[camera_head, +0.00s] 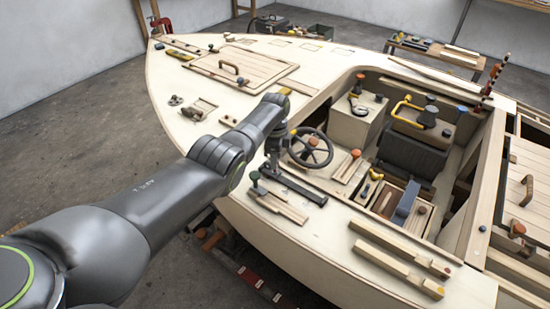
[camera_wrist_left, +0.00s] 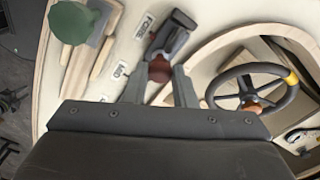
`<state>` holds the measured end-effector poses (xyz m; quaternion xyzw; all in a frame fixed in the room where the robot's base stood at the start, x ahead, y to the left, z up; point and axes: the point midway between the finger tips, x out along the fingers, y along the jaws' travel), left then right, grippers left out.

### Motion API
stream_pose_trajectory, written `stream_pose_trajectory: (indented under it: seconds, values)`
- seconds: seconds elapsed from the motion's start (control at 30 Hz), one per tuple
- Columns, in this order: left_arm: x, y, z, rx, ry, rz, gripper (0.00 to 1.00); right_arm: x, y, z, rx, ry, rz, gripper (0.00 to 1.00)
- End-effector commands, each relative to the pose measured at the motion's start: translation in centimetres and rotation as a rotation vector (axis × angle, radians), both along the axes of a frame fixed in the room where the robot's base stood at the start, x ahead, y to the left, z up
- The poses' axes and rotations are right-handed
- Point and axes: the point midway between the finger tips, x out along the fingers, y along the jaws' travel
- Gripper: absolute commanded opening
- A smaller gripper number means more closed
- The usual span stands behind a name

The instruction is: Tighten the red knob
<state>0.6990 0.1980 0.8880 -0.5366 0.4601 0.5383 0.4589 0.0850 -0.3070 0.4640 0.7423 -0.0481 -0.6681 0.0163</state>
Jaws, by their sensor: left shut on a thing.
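The red knob (camera_wrist_left: 159,69) shows in the left wrist view as a dull brownish-red head at the lower end of a dark grey bracket (camera_wrist_left: 178,28) on the pale deck. My left gripper (camera_wrist_left: 160,77) has one finger on each side of the knob and is shut on it. In the head view my left arm reaches over the hull's near side, with its wrist pointing down left of the steering wheel. The wrist and gripper hide the knob there. My right gripper is not in view.
A green knob (camera_wrist_left: 72,22) stands beside the bracket. The steering wheel (camera_wrist_left: 253,87), with an orange knob (camera_wrist_left: 253,107), is close on the right. Wooden rails (camera_head: 400,258) lie on the near deck. The cockpit opening holds a dark seat (camera_head: 405,158).

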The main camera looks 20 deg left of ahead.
Motion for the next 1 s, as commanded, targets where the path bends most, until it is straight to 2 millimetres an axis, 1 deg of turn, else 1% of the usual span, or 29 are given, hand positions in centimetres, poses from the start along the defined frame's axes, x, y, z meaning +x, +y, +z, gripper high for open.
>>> stream_pose_trajectory:
  seconds: [0.03,0.2,0.5,0.73,1.0]
  values:
    - [0.29,-0.01,0.37,-0.001,-0.009,-0.044,0.01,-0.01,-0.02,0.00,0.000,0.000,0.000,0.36]
    - [0.31,0.00,0.40,0.000,-0.010,-0.196,0.01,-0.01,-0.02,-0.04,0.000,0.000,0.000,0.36]
    - [0.34,0.00,0.45,0.001,-0.012,-0.403,0.01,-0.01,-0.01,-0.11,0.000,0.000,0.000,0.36]
    - [0.37,0.01,0.50,0.002,-0.013,-0.489,0.01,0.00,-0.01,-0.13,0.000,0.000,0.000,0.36]
    - [0.40,0.01,0.56,0.002,-0.014,-0.521,0.01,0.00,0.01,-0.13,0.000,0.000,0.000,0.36]
